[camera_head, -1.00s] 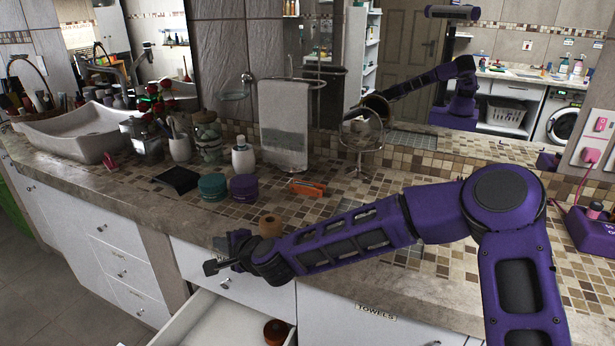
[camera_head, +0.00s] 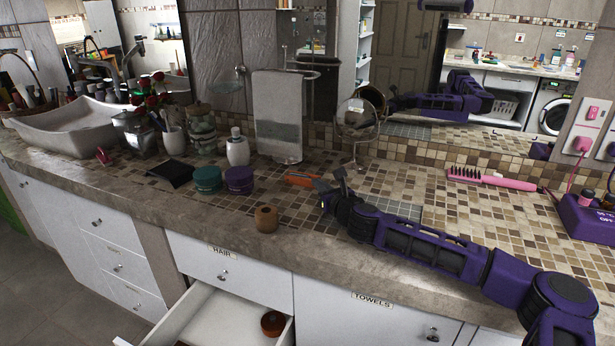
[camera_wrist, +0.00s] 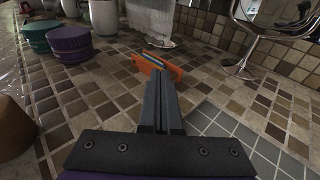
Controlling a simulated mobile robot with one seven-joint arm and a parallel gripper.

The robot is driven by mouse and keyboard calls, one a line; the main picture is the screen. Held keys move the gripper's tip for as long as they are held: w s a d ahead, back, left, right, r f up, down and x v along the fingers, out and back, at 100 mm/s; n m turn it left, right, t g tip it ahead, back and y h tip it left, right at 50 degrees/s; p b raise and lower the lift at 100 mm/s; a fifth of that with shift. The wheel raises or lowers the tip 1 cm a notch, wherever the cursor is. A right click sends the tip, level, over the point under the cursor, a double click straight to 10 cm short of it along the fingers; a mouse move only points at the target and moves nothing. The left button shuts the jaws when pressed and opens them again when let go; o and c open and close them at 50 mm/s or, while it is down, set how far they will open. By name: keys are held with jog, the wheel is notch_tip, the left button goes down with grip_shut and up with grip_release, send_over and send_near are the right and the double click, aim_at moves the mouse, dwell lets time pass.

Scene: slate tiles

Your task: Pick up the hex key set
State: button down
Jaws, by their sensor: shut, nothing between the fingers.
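The hex key set (camera_head: 300,179) is a small orange folding holder lying on the tiled counter, in front of the towel stand. In the wrist view the hex key set (camera_wrist: 160,67) lies just beyond the fingertips, with grey metal along its top. My gripper (camera_head: 333,184) is over the counter, just right of the set in the head view, and hides its right end. In the wrist view my gripper (camera_wrist: 161,84) points at the set with its fingers together and nothing between them. I cannot tell whether the fingertips touch the set.
Teal (camera_head: 207,179) and purple (camera_head: 239,180) round tubs stand left of the set. A brown wooden roll (camera_head: 266,219) is near the counter's front edge. A round mirror (camera_head: 357,120) stands behind. A pink hairbrush (camera_head: 490,179) lies to the right. An open drawer (camera_head: 225,318) is below.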

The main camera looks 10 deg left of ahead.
aim_at(308, 179)
jog(key=x, duration=0.8)
jog(key=shift+a+r, duration=0.1)
jog(key=shift+r, duration=0.15)
jog(key=shift+f+b, duration=0.45)
jog(key=shift+b, duration=0.2)
jog(key=shift+f, duration=0.15)
